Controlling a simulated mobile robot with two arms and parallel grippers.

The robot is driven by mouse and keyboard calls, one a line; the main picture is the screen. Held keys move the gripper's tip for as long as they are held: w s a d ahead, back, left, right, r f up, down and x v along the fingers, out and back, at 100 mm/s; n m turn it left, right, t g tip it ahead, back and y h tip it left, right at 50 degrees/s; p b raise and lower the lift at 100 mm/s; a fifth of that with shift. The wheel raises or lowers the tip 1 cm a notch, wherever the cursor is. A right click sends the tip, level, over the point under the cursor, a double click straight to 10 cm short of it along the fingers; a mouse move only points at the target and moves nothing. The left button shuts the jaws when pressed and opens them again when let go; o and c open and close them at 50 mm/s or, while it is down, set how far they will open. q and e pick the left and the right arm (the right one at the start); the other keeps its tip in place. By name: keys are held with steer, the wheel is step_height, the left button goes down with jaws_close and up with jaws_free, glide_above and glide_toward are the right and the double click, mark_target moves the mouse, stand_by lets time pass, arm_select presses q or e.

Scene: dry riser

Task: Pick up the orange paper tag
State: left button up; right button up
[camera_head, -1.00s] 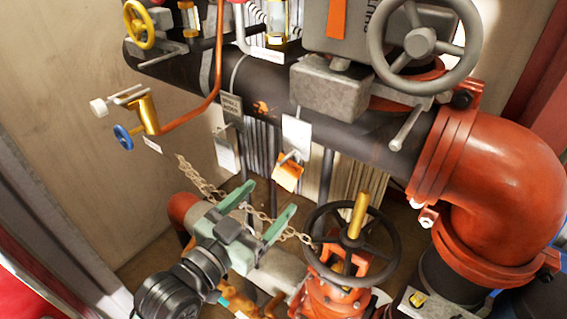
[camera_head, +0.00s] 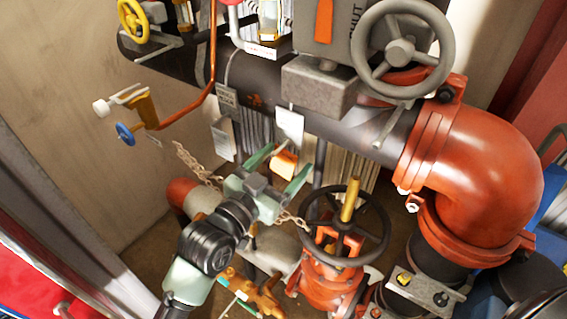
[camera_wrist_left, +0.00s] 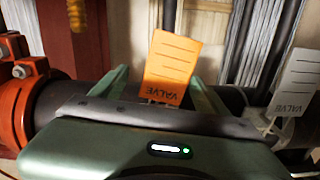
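The orange paper tag (camera_head: 286,163) hangs below a white tag, between the two green fingers of my left gripper (camera_head: 289,158) in the head view. In the left wrist view the orange tag (camera_wrist_left: 170,68) is lined, marked VALVE and slightly tilted. It stands between the open fingers of the left gripper (camera_wrist_left: 160,75), with space on both sides. Its lower end is hidden behind the gripper body. I cannot tell how deep it sits between the fingers. My right gripper is not in view.
White tags (camera_head: 290,128) hang near the dark horizontal pipe (camera_head: 265,80). A chain (camera_head: 190,160) runs behind the gripper to the black handwheel (camera_head: 345,225) at its lower right. A large red elbow pipe (camera_head: 470,170) stands at right.

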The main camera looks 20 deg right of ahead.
arm_select(q)
steer(key=c, duration=1.2)
